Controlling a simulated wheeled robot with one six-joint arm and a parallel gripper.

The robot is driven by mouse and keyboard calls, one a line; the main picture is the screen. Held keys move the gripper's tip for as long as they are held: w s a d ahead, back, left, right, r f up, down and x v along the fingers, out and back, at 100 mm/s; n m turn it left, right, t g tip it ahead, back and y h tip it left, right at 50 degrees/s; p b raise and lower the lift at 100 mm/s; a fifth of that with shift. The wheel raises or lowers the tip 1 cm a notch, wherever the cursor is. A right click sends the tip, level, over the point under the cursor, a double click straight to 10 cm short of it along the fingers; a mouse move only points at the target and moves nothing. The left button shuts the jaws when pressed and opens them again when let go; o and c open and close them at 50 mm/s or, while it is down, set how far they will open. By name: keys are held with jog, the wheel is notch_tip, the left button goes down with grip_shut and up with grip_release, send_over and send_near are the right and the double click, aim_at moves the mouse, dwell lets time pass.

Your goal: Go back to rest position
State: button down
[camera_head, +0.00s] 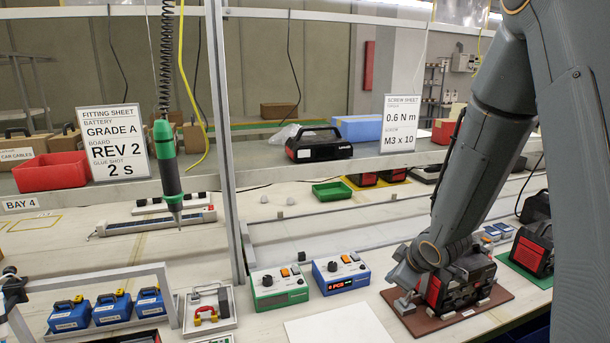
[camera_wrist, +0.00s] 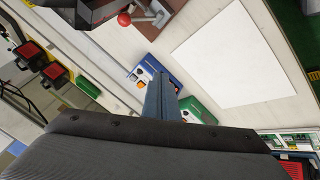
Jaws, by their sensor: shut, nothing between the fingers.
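My arm comes down from the upper right in the head view. My gripper (camera_head: 405,303) is at its lower end, low over the left side of a brown mat (camera_head: 470,318). It is shut and holds nothing. A black and red power unit (camera_head: 465,283) stands on the mat, close beside and partly behind my wrist. I cannot tell whether the gripper touches the unit or the mat. In the wrist view the grey gripper body fills the bottom and a narrow finger (camera_wrist: 160,97) points up.
A blue control box (camera_head: 341,273) and a green control box (camera_head: 278,287) stand left of my gripper. A white sheet (camera_head: 340,325) lies in front of them. A shelf (camera_head: 400,160) with a hanging screw sheet (camera_head: 401,122) runs behind my arm. A green screwdriver (camera_head: 167,160) hangs at left.

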jog(key=s+a+r+m+g, duration=0.1)
jog(key=s+m+g, duration=0.1)
jog(key=s, duration=0.5)
jog(key=s+a+r+m+g+h+b, duration=0.1)
jog(key=s+m, duration=0.4)
jog(key=s, duration=0.1)
jog(key=s+a+r+m+g, duration=0.1)
jog(key=s+r+m+g, duration=0.1)
jog(key=s, duration=0.5)
jog(key=shift+s+a+m+g, duration=0.3)
jog(key=shift+s+m, duration=0.05)
jog(key=shift+m, duration=0.35)
jog(key=shift+r, duration=0.1)
